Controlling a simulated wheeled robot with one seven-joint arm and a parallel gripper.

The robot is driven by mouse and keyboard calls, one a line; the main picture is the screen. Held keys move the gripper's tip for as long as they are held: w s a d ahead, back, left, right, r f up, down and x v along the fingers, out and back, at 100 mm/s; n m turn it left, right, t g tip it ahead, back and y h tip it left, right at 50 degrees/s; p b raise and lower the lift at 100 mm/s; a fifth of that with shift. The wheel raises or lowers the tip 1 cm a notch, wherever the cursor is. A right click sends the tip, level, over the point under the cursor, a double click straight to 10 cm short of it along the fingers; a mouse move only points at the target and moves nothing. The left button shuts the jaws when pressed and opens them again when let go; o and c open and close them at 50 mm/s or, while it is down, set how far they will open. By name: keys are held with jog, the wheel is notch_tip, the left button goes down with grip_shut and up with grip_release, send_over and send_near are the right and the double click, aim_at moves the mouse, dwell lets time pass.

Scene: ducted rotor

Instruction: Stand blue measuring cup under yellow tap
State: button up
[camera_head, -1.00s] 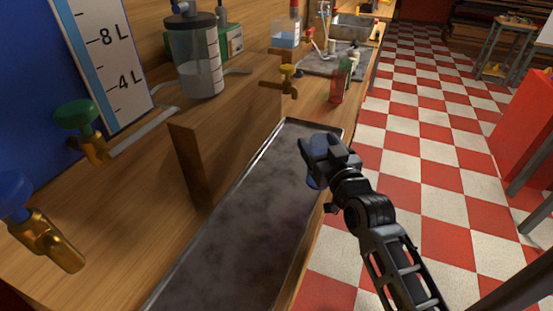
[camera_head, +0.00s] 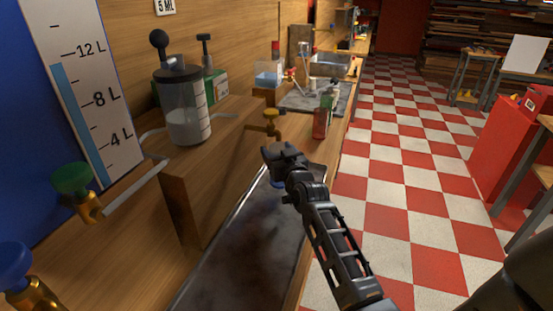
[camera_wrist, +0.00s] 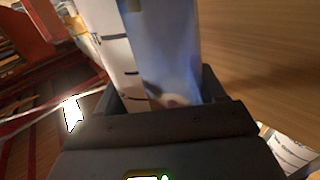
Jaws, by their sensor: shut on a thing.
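The blue measuring cup (camera_wrist: 165,45) is in my gripper and fills the middle of the wrist view, with dark marks on a white strip. In the head view only a small blue part (camera_head: 277,184) shows below my gripper (camera_head: 280,155); the rest is hidden. My gripper is shut on the cup, above the far end of the grey tray (camera_head: 235,265). The yellow tap (camera_head: 270,120) sticks out from the wooden block just behind and slightly left of my gripper in the picture. I cannot tell whether the cup is exactly upright.
A lidded clear container (camera_head: 187,118) stands on the wooden block (camera_head: 205,190). A green tap (camera_head: 75,182) and a blue tap (camera_head: 20,275) are at left. A red bottle (camera_head: 322,118) stands beyond my gripper. The tray's near part is clear.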

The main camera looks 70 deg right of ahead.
jog(key=shift+w+d+f+b, duration=0.2)
jog(key=shift+f+b, duration=0.1)
jog(key=shift+f, duration=0.6)
jog(key=shift+w+d+f+b, duration=0.15)
jog(key=shift+f+b, duration=0.1)
jog(key=shift+f, duration=0.6)
jog(key=shift+f, duration=0.2)
jog(key=o, duration=1)
jog(key=shift+o, duration=0.2)
jog(key=shift+r, duration=0.1)
jog(key=shift+r, duration=0.1)
jog(key=b+v, duration=0.1)
jog(key=v, duration=0.6)
jog(key=shift+s+a, duration=0.25)
